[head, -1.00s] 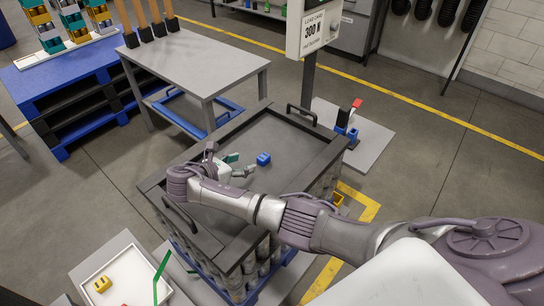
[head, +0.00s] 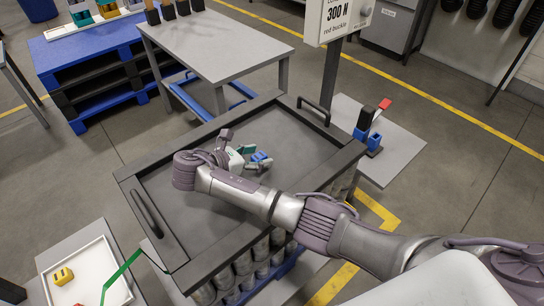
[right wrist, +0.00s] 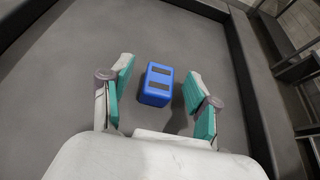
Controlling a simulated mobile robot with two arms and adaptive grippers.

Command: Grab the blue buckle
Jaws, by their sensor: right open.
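The blue buckle (head: 259,157) lies on the floor of the dark tray (head: 190,218), in its right half. In the right wrist view the blue buckle (right wrist: 157,84) is a small block with two dark slots on its upper face. My right gripper (head: 252,158) is open over the tray, and its fingers partly hide the buckle in the head view. In the right wrist view my right gripper (right wrist: 158,86) has its teal finger pads on either side of the buckle, with a gap on both sides. My left gripper is not in view.
The tray has raised walls and dark handles (head: 314,110). A white tray (head: 120,291) with a yellow buckle (head: 63,276) stands at the lower left.

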